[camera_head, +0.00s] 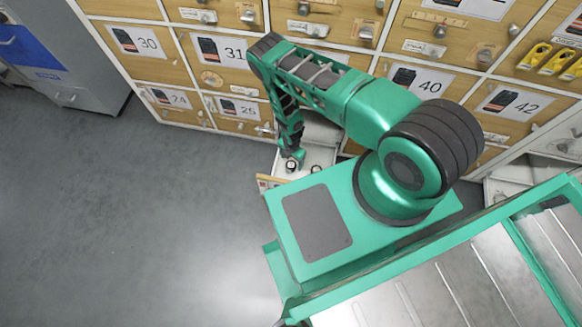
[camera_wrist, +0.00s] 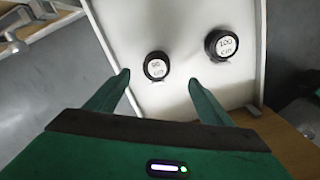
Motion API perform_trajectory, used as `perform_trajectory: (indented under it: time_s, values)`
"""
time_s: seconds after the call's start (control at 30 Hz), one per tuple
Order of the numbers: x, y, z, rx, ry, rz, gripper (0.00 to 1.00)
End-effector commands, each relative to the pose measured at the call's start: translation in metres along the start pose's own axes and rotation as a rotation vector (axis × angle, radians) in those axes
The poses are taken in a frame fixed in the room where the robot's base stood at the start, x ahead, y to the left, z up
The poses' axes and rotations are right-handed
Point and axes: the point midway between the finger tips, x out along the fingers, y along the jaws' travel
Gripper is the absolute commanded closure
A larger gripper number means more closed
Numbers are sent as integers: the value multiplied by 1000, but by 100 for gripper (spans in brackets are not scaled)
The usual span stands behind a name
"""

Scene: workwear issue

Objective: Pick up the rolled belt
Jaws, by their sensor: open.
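Two black rolled belts with white round labels lie apart on the pale floor of an open drawer (camera_wrist: 180,100). The left rolled belt (camera_wrist: 155,67) has a small, unclear label ending in "cm". The right rolled belt (camera_wrist: 221,45) is labelled "100 cm". My gripper (camera_wrist: 159,79) is open and empty, its fingertips to either side of the left belt in the wrist view; I cannot tell the height gap. The right belt is outside the fingers. In the head view my gripper (camera_head: 291,156) is over the open drawer, partly hidden by my arm.
Closed wooden drawers with number cards, such as drawer 31 (camera_head: 222,50), stand behind my arm. Yellow items (camera_head: 550,60) sit at the upper right. A grey cabinet (camera_head: 75,60) stands at the left. The grey floor (camera_head: 130,220) at the left is clear.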

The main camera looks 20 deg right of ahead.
Motion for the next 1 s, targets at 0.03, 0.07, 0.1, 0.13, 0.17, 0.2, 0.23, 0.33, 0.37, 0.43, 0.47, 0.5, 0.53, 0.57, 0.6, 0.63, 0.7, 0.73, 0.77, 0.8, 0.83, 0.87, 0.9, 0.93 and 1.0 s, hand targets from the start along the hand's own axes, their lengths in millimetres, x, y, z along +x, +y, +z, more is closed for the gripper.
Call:
perform_trajectory:
  time_s: [0.03,0.07,0.1,0.13,0.17,0.2,0.23,0.33,0.37,0.43,0.47,0.5,0.53,0.57,0.6,0.63,0.7,0.73,0.77,0.8,0.83,0.87,0.9,0.93,1.0]
  values:
    - [2,0,0,1,0,0,26]
    - [4,1,0,1,0,1,26]
    - [8,2,0,1,1,1,26]
    - [12,2,0,1,1,1,26]
    - [15,3,0,1,1,0,26]
    - [21,4,1,2,1,0,26]
    - [25,5,2,2,0,0,26]
    - [38,6,2,2,0,-1,26]
    - [41,6,2,2,1,-1,26]
    - [47,7,2,2,1,0,26]
    - [49,7,2,1,1,1,26]
    - [51,7,2,1,1,1,26]
    - [52,7,2,1,1,0,26]
    - [52,7,2,1,1,0,26]
    - [52,7,2,1,0,0,26]
    - [52,7,2,1,0,0,26]
    - [52,7,2,1,0,0,26]
    - [52,7,2,1,0,0,26]
    - [52,7,2,1,0,0,26]
    - [52,7,2,1,0,0,33]
    - [52,7,2,1,0,0,40]
    - [52,7,2,1,0,0,47]
    - [52,7,2,1,0,0,57]
    - [52,7,2,1,0,0,64]
    - [52,7,2,1,0,0,73]
